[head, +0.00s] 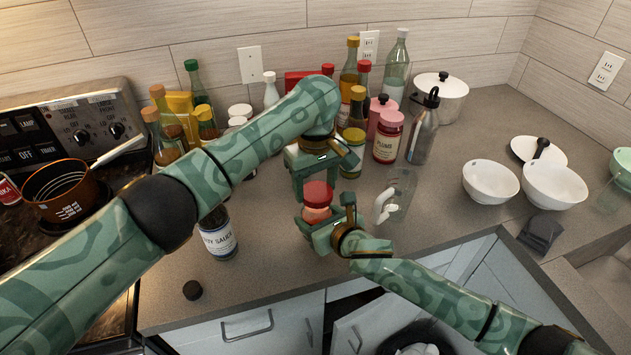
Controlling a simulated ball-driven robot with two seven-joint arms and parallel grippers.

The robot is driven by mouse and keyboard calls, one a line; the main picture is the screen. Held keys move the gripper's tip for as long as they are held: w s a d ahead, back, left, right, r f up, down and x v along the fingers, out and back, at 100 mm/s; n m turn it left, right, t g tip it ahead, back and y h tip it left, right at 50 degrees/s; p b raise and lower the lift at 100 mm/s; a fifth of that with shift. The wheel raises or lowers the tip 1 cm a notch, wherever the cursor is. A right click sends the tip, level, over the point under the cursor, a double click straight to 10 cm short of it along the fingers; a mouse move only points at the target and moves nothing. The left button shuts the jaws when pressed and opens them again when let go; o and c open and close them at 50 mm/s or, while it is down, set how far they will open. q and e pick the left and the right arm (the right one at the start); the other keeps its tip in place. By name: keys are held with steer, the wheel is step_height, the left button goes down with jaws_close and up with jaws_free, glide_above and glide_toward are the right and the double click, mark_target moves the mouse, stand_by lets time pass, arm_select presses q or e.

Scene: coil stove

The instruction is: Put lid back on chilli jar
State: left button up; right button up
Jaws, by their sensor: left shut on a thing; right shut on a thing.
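The chilli jar (315,214) is a small jar with reddish contents, standing near the middle of the counter. Its red lid (318,193) is at the top of the jar; I cannot tell whether it is seated or just above the mouth. My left gripper (313,181) reaches down from above and is shut on the lid. My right gripper (320,224) comes in low from the right and is shut on the jar body. The fingers hide part of the jar and lid.
A soy sauce bottle (218,238) stands left of the jar, with a black cap (193,290) near the front edge. A clear glass mug (397,196) stands close on the right. Bottles and a plum jar (387,138) crowd the back. White bowls (553,187) sit right.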

arm_select(q)
steer(key=shift+f, duration=0.9)
steer(key=shift+f, duration=0.55)
